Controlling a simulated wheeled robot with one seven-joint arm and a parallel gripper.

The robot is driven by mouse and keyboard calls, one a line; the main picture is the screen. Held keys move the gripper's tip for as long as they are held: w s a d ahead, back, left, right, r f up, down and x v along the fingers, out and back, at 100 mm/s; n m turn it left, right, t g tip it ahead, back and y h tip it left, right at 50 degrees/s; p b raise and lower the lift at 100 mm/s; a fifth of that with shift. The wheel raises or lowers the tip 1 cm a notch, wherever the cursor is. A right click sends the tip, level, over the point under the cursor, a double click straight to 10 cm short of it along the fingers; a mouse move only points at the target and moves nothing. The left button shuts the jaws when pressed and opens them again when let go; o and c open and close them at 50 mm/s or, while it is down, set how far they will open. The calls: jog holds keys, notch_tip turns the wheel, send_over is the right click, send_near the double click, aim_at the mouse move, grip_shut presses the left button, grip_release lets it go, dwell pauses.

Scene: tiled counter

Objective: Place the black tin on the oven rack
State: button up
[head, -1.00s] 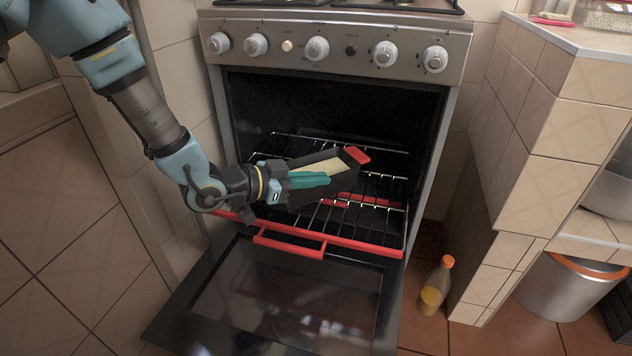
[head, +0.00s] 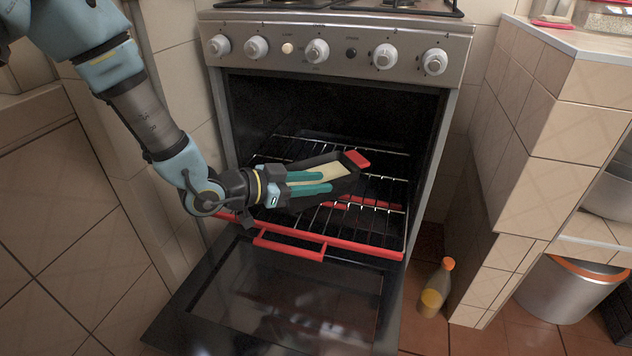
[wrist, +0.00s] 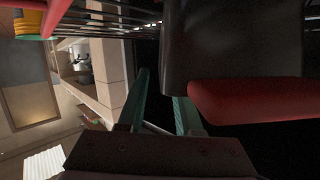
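The black tin (head: 345,183) has a cream filling and a red grip at its far right end. It is over the oven rack (head: 345,243), a wire shelf with a red front bar, and looks to be lying on it, though its underside is hidden. My gripper (head: 327,182) is open, its two teal fingers apart at the tin's left and front part. In the wrist view the fingers (wrist: 160,84) are spread, with the tin (wrist: 225,50) and its red grip close by the right finger. Whether a finger touches it I cannot tell.
The oven door (head: 275,290) is folded down in front of the rack. The oven's side walls and the knob panel (head: 340,50) bound the opening. A bottle with an orange cap (head: 434,290) stands on the floor at right, by the tiled counter (head: 560,140).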

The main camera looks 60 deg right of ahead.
jog(key=p+v, duration=0.1)
jog(key=v, duration=1)
jog(key=shift+a, duration=0.3)
jog(key=shift+w+r, duration=0.15)
